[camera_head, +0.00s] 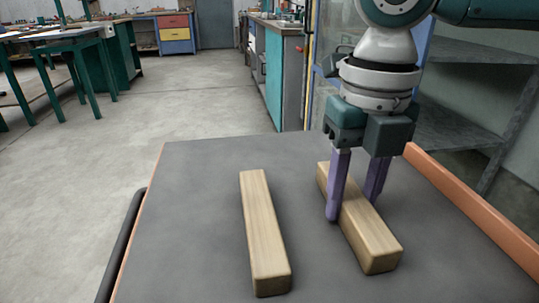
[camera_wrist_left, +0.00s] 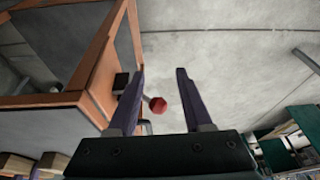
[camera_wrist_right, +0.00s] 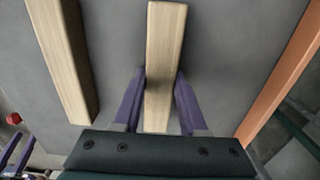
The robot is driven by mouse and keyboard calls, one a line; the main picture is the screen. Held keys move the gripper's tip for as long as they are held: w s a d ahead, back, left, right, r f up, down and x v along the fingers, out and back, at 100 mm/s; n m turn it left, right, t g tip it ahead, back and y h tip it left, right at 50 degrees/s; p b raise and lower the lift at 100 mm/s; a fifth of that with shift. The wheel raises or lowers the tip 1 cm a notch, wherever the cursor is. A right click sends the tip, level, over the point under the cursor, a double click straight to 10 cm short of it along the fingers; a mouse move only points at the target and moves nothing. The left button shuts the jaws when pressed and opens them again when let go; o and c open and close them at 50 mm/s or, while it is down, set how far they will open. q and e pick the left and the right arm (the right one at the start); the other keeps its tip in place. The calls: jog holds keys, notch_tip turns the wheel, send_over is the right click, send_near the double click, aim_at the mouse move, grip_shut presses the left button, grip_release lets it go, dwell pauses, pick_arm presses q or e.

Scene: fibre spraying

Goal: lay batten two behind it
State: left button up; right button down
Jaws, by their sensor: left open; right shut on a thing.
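Two pale wooden battens show on a grey tabletop (camera_head: 200,190). The left batten (camera_head: 263,235) lies flat, running front to back, with no gripper on it. The right batten (camera_head: 378,245) is beside it, at an angle to it, with a clear gap between. My right gripper (camera_head: 353,205) is shut on the right batten, a purple finger on each side. I cannot tell whether this batten touches the tabletop. Both battens also show in the right wrist view, the held one (camera_wrist_right: 165,40) between the fingers. My left gripper (camera_wrist_left: 160,72) is open and empty, off the table.
An orange rim (camera_head: 470,205) runs along the table's right edge. A dark rail (camera_head: 122,245) runs along its left side. A red knob (camera_wrist_left: 158,105) shows beyond my left fingers. Grey shelving (camera_head: 460,100) stands behind at right. The tabletop left of the battens is bare.

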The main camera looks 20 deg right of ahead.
aim_at(352, 197)
jog(key=shift+f, duration=0.1)
jog(key=shift+c, duration=2.2)
grip_release()
notch_tip(352, 197, up, 12)
jog(key=p, duration=0.3)
jog(key=shift+p, duration=0.3)
